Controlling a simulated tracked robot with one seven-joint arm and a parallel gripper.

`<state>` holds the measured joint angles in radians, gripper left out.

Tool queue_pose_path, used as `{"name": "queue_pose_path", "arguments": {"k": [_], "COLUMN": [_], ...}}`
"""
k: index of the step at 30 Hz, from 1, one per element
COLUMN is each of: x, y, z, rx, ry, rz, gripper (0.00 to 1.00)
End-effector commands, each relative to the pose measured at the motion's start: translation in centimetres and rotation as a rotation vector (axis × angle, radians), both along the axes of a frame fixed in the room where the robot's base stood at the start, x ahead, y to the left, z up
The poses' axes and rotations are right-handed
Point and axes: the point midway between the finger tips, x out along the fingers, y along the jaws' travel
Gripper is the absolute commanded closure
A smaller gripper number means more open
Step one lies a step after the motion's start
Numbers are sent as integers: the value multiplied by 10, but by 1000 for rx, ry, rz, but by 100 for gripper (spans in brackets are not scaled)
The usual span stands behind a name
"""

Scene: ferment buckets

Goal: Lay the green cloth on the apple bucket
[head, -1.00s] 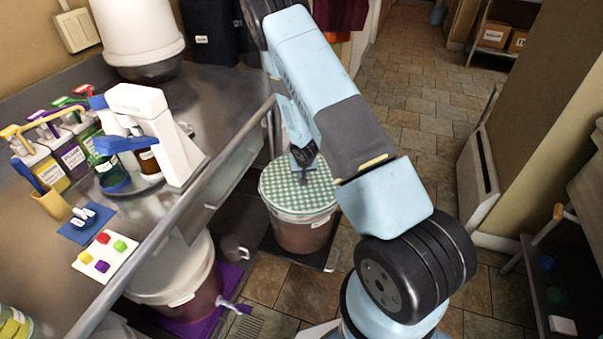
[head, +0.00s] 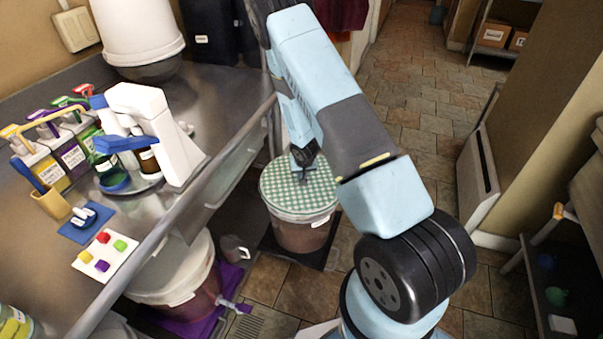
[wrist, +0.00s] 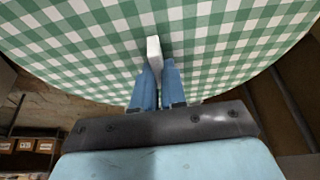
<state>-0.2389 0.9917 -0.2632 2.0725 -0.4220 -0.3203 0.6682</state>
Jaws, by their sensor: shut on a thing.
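The green-and-white checked cloth (head: 285,197) lies spread over the round top of a bucket (head: 300,238) with a pinkish-brown body, on the floor beside the bench. I cannot read its label, so I cannot tell its contents. The cloth fills the upper part of the wrist view (wrist: 230,45). My gripper (head: 303,172) is over the cloth's far half in the head view. In the wrist view its blue fingers (wrist: 158,72) are shut on a pale upright tab (wrist: 154,50) at the cloth. The tab's lower part is hidden between the fingers.
A second bucket (head: 175,272) with a white lid and a tap stands on a purple mat (head: 232,277), partly under the steel bench (head: 225,110). A grey mug (head: 235,248) is between the buckets. Tiled floor (head: 420,120) is open behind my arm.

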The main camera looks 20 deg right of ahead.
Motion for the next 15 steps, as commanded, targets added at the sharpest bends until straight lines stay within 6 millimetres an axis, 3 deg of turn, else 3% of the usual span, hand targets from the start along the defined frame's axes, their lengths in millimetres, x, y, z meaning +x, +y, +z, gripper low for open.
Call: {"name": "queue_pose_path", "arguments": {"k": [6,7,15], "x": [0,0,0], "y": [0,0,0], "z": [0,0,0], "rx": [0,0,0], "ry": [0,0,0], "rz": [0,0,0], "gripper": [100,88,62]}}
